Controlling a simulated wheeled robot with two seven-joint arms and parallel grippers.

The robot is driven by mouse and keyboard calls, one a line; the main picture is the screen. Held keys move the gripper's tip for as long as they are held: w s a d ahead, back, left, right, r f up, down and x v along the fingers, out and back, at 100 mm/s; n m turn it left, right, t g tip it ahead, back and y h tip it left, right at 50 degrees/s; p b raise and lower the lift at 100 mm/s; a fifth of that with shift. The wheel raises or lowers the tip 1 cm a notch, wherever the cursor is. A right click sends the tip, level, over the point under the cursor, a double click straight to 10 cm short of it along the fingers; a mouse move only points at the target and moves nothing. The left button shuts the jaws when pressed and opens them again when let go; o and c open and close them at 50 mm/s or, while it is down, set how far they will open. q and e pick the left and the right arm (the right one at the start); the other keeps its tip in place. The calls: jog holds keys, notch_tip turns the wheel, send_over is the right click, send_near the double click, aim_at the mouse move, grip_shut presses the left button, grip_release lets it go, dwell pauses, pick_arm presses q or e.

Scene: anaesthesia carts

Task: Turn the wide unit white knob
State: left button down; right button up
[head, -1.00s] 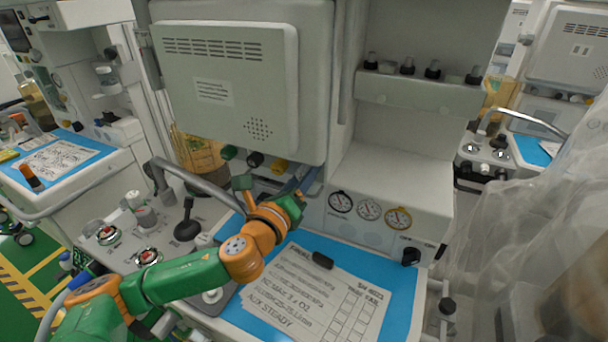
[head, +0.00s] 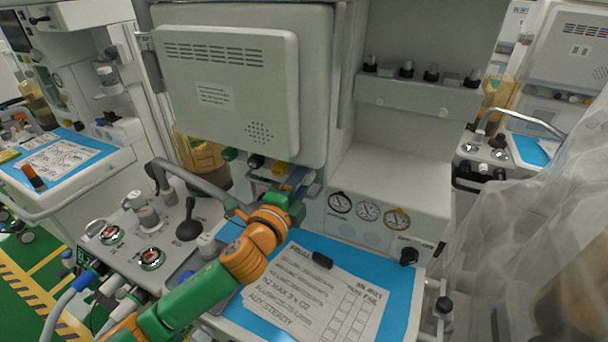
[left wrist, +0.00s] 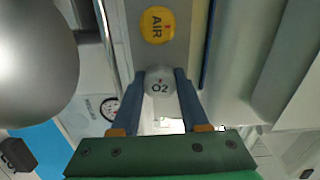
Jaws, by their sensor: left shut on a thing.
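The white knob marked O2 (left wrist: 160,84) shows in the left wrist view, on the grey panel beside the yellow AIR knob (left wrist: 157,25). The two blue fingers of my left gripper (left wrist: 160,90) lie on either side of it, shut on it. The O2 label reads about level in that view. In the head view my left gripper (head: 298,188) reaches under the grey monitor housing (head: 228,90) of the wide unit, just right of the yellow knob (head: 279,169). The white knob is hidden there behind the gripper. My right gripper is not in view.
A metal handle rail (head: 200,182) runs left of my arm. A blue worktop (head: 398,285) with a paper sheet (head: 322,294) lies below. Three gauges (head: 368,210) sit to the right. A clear plastic drape (head: 520,215) hangs at far right.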

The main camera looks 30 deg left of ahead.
pick_arm(q)
jog(key=n+p, duration=0.1)
jog(key=n, duration=0.3)
jog(key=shift+r+n, duration=0.1)
jog(key=shift+n, duration=0.2)
jog(key=n+p, duration=0.1)
jog(key=n, duration=0.2)
jog(key=shift+r+n+p, duration=0.1)
jog(key=shift+n+p, duration=0.3)
jog(key=n+p, duration=0.2)
jog(key=n, duration=0.2)
jog(key=n+p, duration=0.2)
jog(key=n, duration=0.2)
jog(key=shift+n+p, duration=0.3)
jog(key=shift+n, duration=0.1)
jog(key=n+p, duration=0.1)
jog(key=n, duration=0.2)
jog(key=shift+n+p, duration=0.3)
jog(key=shift+p, duration=0.1)
jog(key=n+p, duration=0.1)
jog(key=n, duration=0.2)
jog(key=shift+n, duration=0.4)
jog(key=n+p, duration=0.1)
jog(key=n, duration=0.2)
jog(key=shift+n+p, duration=0.4)
jog(key=shift+n, duration=1.1)
